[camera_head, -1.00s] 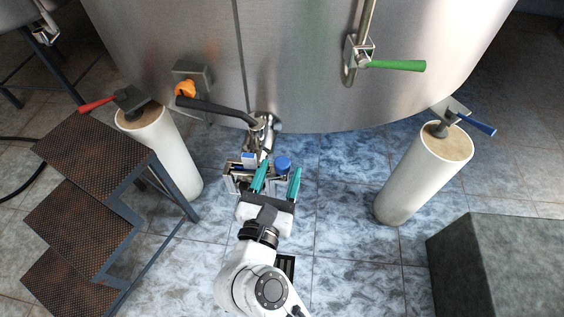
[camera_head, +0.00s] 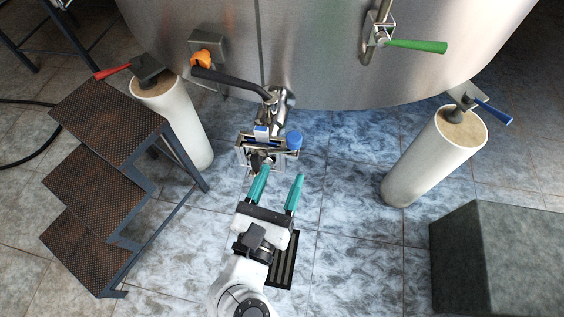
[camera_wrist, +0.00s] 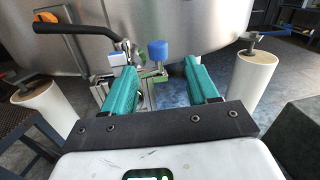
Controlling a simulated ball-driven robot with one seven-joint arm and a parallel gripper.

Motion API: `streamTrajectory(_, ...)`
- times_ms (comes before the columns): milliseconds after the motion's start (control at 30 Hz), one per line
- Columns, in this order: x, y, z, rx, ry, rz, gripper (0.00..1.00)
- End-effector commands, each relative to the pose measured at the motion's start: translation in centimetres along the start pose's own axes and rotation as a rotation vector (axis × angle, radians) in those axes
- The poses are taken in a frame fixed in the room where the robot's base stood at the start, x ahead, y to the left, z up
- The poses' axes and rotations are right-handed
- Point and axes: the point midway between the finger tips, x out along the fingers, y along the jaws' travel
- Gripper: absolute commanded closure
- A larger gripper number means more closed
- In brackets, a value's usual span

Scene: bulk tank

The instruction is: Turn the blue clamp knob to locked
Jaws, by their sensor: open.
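The blue clamp knob (camera_head: 294,140) sits at the right side of a metal clamp fixture (camera_head: 245,156) under the tank's outlet. In the wrist view the blue knob (camera_wrist: 157,50) shows as an upright cylinder between and beyond my fingers, with a green part below it. My gripper (camera_head: 278,190) is open and empty. Its two teal fingers point toward the fixture, short of the knob and apart from it. The wrist view also shows the open gripper (camera_wrist: 175,80). The knob's lock marking cannot be made out.
The steel tank (camera_head: 330,60) fills the back. A black-handled valve (camera_head: 235,84) and an orange knob (camera_head: 202,57) are above the fixture. Brown steps (camera_head: 105,125) stand left, white posts (camera_head: 182,125) (camera_head: 435,155) on both sides, a dark block (camera_head: 490,255) right. A floor drain (camera_head: 283,262) lies below.

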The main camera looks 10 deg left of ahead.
Motion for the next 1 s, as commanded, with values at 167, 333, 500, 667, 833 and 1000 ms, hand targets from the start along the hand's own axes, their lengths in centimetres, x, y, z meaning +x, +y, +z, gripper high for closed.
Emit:
streamTrajectory(167, 1.6, -1.6, 3.0, -0.483, -0.125, -0.024, 0.41)
streamTrajectory(333, 2.8, -2.8, 4.4, -1.108, -0.274, -0.046, 0.41)
streamTrajectory(500, 3.0, -3.4, 4.4, -1.739, -0.430, -0.051, 0.41)
streamTrajectory(667, 2.4, -4.2, 3.1, -2.306, -0.608, -0.038, 0.41)
streamTrajectory(833, 1.4, -5.2, 0.9, -2.733, -0.797, -0.020, 0.41)
streamTrajectory(1000, 0.9, -5.8, -0.6, -2.918, -0.901, -0.015, 0.41)
